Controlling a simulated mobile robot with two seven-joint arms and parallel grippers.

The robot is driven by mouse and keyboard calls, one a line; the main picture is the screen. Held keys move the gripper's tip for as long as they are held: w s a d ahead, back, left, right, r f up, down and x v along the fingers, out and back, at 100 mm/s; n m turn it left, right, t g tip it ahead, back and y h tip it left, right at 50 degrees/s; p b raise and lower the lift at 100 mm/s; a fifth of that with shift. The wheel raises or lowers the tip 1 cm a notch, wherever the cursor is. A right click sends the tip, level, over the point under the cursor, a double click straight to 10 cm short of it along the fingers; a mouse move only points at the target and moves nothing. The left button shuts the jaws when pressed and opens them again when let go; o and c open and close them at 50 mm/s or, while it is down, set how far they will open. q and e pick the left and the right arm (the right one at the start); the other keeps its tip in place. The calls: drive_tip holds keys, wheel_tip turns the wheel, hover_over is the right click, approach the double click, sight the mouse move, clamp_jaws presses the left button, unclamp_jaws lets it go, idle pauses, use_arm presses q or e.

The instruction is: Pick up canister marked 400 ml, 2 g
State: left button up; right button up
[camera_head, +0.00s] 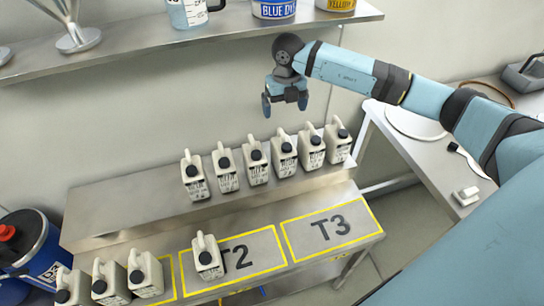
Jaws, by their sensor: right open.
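Several white canisters with black caps and printed labels stand in a row on the raised step of the metal bench; one is the middle canister (256,163) and another is the right-end canister (337,140). One more canister (207,257) stands on the yellow-outlined T2 area, and several more (146,273) stand at the lower left. The label text is too small to read, so I cannot tell which is marked 400 ml, 2 g. My right gripper (285,107) hangs open and empty above the back row, fingers pointing down. My left gripper is not in view.
The T3 area (331,229) on the bench is bare. An upper shelf (150,40) holds a beaker (186,12), a blue dye tub (273,8) and a yellow tub (336,4). A blue drum (30,245) stands at left. A side table (440,165) stands at right.

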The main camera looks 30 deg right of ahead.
sight(284, 135)
drive_tip(key=f, duration=0.5)
drive_tip(key=f+p, duration=0.1)
drive_tip(key=f, duration=0.2)
drive_tip(key=shift+d+f, duration=0.1)
drive_tip(key=shift+d, duration=0.15)
drive_tip(key=f, duration=0.3)
drive_tip(key=f+p, duration=0.1)
drive_tip(key=shift+s+a+f, duration=0.2)
drive_tip(key=shift+s+a, duration=0.1)
drive_tip(key=shift+f, duration=0.5)
drive_tip(key=c, duration=1.6)
drive_tip(key=shift+r, duration=0.1)
drive_tip(key=shift+c, duration=0.2)
